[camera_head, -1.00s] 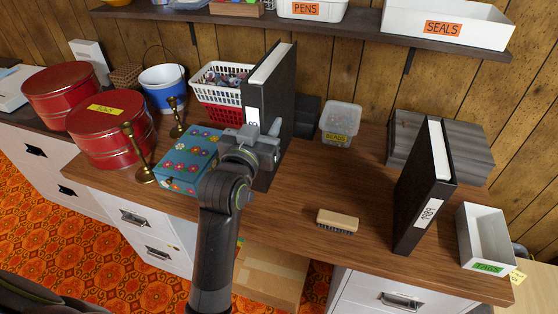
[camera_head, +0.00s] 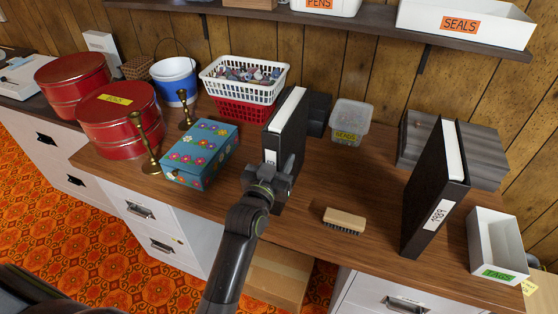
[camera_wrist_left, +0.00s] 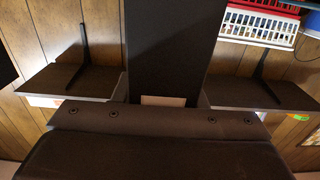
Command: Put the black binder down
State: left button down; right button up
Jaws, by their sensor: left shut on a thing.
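A black binder (camera_head: 287,122) with a white label on its spine stands upright near the middle of the desk (camera_head: 300,230). My left gripper (camera_head: 272,177) is shut on its lower spine side, in front of the binder. The binder's bottom is low over the desk; I cannot tell whether it touches. In the left wrist view the binder (camera_wrist_left: 170,45) fills the upper middle. A second black binder (camera_head: 438,185), labelled 1989, stands upright on the right of the desk. My right gripper is not in view.
A flowered blue box (camera_head: 200,153) is left of the held binder. White and red baskets (camera_head: 241,85) and a clear beads tub (camera_head: 350,120) are behind. A brush (camera_head: 344,221) lies to the right. Bare desk lies between the tub and brush.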

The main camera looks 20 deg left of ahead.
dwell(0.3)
pick_arm(q)
jog(key=c, duration=0.9)
grip_release()
jog(key=shift+f, duration=0.15)
